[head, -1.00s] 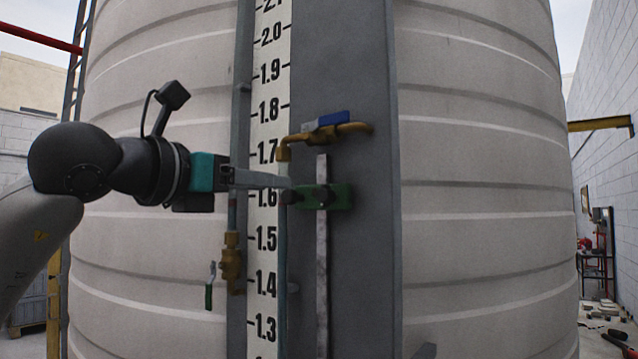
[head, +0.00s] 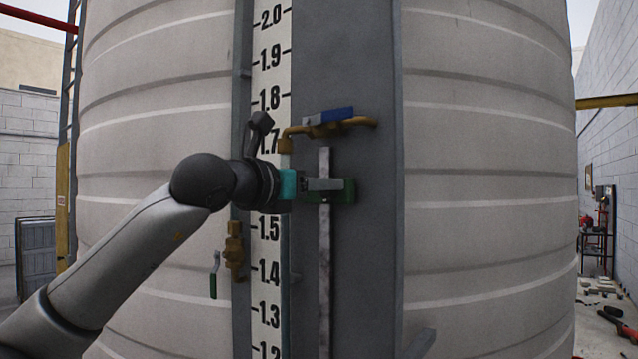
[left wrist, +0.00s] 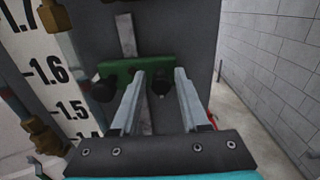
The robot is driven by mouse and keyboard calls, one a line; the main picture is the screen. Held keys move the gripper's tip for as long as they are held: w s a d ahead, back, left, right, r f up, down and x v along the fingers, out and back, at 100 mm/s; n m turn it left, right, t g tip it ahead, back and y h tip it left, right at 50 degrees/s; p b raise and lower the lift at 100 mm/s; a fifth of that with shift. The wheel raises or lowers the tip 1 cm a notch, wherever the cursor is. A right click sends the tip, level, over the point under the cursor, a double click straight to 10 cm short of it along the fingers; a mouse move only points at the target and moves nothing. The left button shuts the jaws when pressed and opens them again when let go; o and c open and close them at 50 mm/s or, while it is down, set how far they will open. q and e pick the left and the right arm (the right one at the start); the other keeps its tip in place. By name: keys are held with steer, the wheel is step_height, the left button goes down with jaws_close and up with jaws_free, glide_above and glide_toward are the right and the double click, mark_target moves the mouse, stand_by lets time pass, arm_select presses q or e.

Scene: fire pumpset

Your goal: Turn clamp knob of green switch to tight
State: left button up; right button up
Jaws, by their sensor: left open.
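The green switch (head: 349,197) is mounted on a pale vertical strip on the tank's grey panel, partly hidden by my left gripper (head: 335,184) in the head view. In the left wrist view the green switch (left wrist: 128,67) shows two black knobs. One black knob (left wrist: 104,90) is left of both fingers. The other black clamp knob (left wrist: 162,83) appears between the fingers of my left gripper (left wrist: 160,72), which is open. I cannot tell whether the fingers touch it. My right gripper is not in view.
A brass pipe with a blue-handled valve (head: 330,116) is just above the switch. A brass valve with a green handle (head: 234,252) is lower left, beside the numbered scale (head: 268,60). The panel right of the switch is clear.

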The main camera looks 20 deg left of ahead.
arm_select(q)
jaws_close()
stand_by(0.3)
stand_by(0.4)
steer(key=m+b, duration=0.1)
steer(key=m, duration=0.5)
steer(key=m+b, duration=0.1)
steer(key=m, duration=0.5)
steer(key=d+f+m+b, duration=0.1)
steer(key=m, duration=0.4)
steer(key=shift+s+d+m+b, duration=0.1)
steer(key=shift+s+m+b, duration=0.15)
steer(key=shift+m+b, duration=0.15)
stand_by(0.4)
jaws_free()
